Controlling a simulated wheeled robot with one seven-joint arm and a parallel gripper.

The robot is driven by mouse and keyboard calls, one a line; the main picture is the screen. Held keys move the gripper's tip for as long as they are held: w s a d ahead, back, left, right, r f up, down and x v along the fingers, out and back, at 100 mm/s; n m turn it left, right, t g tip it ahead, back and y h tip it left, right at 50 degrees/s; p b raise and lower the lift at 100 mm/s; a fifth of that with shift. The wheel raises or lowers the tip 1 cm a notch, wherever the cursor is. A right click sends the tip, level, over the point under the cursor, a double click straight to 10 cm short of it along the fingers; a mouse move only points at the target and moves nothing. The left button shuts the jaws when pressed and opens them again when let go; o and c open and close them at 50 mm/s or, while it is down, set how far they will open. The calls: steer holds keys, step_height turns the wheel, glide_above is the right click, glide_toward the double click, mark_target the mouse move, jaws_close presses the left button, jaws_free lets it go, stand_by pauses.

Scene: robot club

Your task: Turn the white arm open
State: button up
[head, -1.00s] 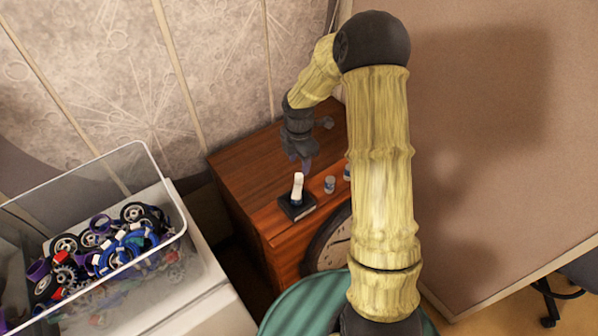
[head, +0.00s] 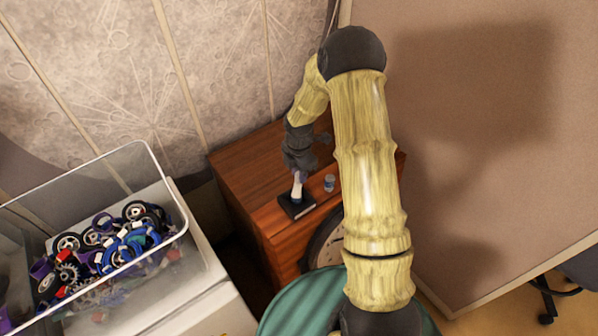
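The white arm (head: 297,190) stands up from a small black base (head: 293,210) near the front edge of a brown wooden cabinet (head: 240,180). My gripper (head: 298,175) is pointed down right at the top of the white arm and overlaps it in the head view. The fingers are small and partly hidden, so I cannot tell whether they touch it or how far apart they are.
A small jar (head: 329,183) stands on the cabinet just right of the black base. A round clock (head: 322,240) is in front of the cabinet. A clear bin (head: 172,185) of wheels and parts is at left, and a tan board (head: 480,150) is at right.

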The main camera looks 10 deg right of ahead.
steer(key=shift+m, duration=0.3)
steer(key=m+b, duration=0.1)
steer(key=m, duration=0.3)
steer(key=m+b, duration=0.1)
steer(key=m, duration=0.4)
steer(key=shift+m, duration=0.3)
steer(key=m+b, duration=0.1)
steer(key=m, duration=0.3)
steer(key=shift+m, duration=0.3)
steer(key=m+b, duration=0.1)
steer(key=m, duration=0.4)
steer(key=o, duration=1)
